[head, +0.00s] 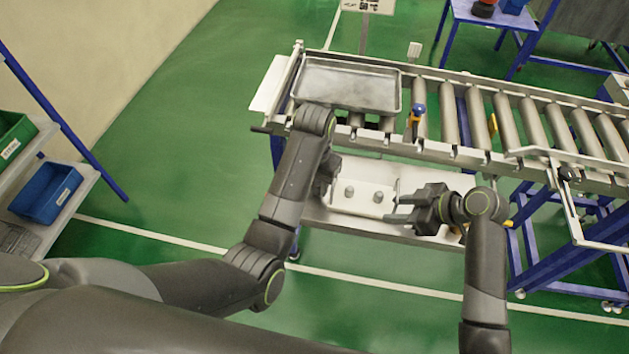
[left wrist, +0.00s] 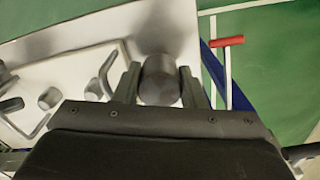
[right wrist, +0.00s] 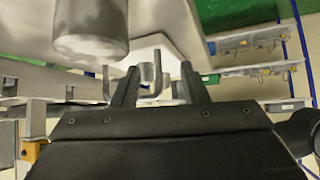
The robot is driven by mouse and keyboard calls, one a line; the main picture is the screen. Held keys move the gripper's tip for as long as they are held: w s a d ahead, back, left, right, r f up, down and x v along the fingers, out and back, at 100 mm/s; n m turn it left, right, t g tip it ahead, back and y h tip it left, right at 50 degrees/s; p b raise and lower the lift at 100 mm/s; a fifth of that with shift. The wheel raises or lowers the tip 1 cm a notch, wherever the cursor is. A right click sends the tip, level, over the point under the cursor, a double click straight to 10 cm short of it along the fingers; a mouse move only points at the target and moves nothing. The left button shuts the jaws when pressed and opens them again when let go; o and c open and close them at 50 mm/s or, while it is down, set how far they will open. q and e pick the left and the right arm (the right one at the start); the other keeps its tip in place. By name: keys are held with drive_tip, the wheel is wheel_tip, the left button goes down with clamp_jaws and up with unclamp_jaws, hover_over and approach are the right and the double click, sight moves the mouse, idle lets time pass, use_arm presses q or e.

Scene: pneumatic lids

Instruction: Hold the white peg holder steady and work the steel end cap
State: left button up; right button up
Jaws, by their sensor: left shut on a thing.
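The white peg holder (head: 361,205) lies on the lower steel shelf below the conveyor. Two grey pegs stand on it, with a bracket-like handle at its right end. In the left wrist view, the holder (left wrist: 75,72) is left of my left gripper (left wrist: 158,80). That gripper is shut on a dark grey round piece, seemingly the steel end cap (left wrist: 160,78); in the head view my arm hides it. My right gripper (head: 392,209) is open at the holder's right end. In the right wrist view, the handle (right wrist: 150,78) shows between its fingers; I see no clear contact.
The roller conveyor (head: 480,115) runs above and behind the shelf (head: 335,218). An empty metal tray (head: 350,85) sits on its left end. Blue (head: 45,193) and green (head: 12,140) bins stand on a rack at the far left. The green floor in front is clear.

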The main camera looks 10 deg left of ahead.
use_arm(q)
drive_tip(key=shift+w+f, duration=0.15)
use_arm(e)
drive_tip(key=shift+w+a+f, duration=0.1)
drive_tip(key=shift+w+f, duration=0.05)
use_arm(q)
drive_tip(key=shift+r+p, duration=0.3)
drive_tip(key=shift+r, duration=0.05)
idle(0.4)
use_arm(e)
clamp_jaws()
use_arm(q)
drive_tip(key=shift+f, duration=0.1)
use_arm(e)
drive_tip(key=shift+s+f, duration=0.3)
drive_tip(key=shift+f, duration=0.05)
idle(1.5)
drive_tip(key=shift+c, duration=1.2)
unclamp_jaws()
drive_tip(key=shift+w, duration=0.1)
drive_tip(key=shift+o, duration=0.3)
drive_tip(key=shift+w+r, duration=0.1)
drive_tip(key=shift+r, duration=0.05)
drive_tip(key=shift+r, duration=0.1)
